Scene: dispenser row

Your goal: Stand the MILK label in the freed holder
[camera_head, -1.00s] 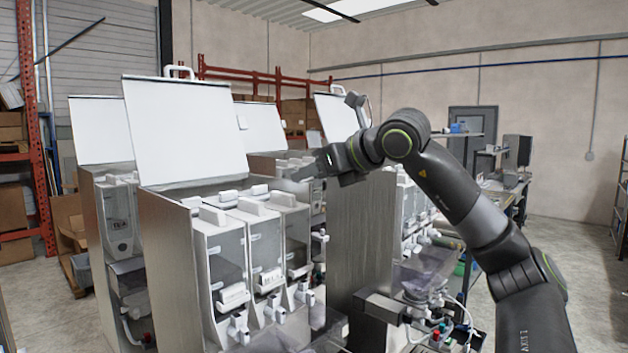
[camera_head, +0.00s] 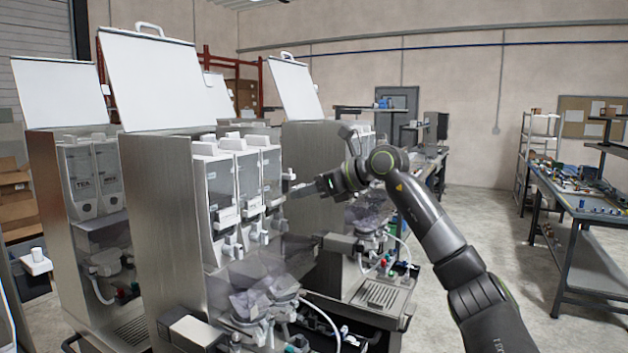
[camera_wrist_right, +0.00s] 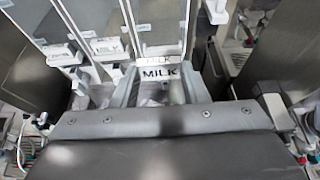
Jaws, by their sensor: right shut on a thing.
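The white MILK label (camera_wrist_right: 160,74) with dark letters is between the fingers of my right gripper (camera_wrist_right: 158,88) in the right wrist view. The gripper is shut on it, and the letters read upright. Just behind it, at the foot of a clear canister (camera_wrist_right: 153,22), a fainter MILK text shows; I cannot tell if it is a reflection. The holder behind the label is mostly hidden, so I cannot tell whether the label touches it. In the head view my right gripper (camera_head: 292,189) is beside the front of the rightmost canister of the near dispenser. My left gripper is not in view.
Other white labels (camera_wrist_right: 105,47) sit on the neighbouring canisters, with dispensing spouts below. The near dispenser's raised lid (camera_head: 155,78) stands above the canisters. Another dispenser (camera_head: 310,150) stands close behind my right gripper. Open floor lies right, before a workbench (camera_head: 590,205).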

